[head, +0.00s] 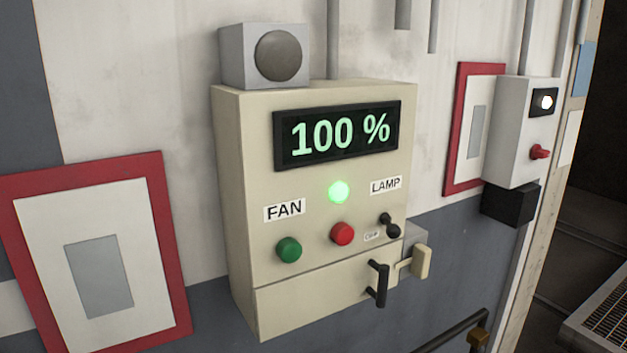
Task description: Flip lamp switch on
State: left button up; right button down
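The cream control box (262,150) hangs on the wall in the middle of the head view. Its LAMP label (386,185) is at the right of the front. Below that label is a small black toggle switch (390,226), its upper knob leaning up and to the left. A tiny label (371,237) beside it is too small to read surely. A green light (339,191) glows above the red button (342,233), and the display (338,135) reads 100 %. Neither of my grippers is in view.
A FAN label (284,209) is above a green button (289,249). A black handle (378,283) and a cream lever (422,262) stick out at the box's lower right. A white switch box (512,130) with a lit white lamp hangs farther right. Red-framed panels (160,235) flank the box.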

aim_at(393, 231)
jog(key=k+j+u, duration=0.1)
jog(key=j, duration=0.7)
jog(key=k+j+u, duration=0.15)
jog(key=j, duration=0.25)
jog(key=i+l, duration=0.1)
jog(key=l, duration=0.2)
jog(key=i+l, duration=0.15)
jog(key=l, duration=0.1)
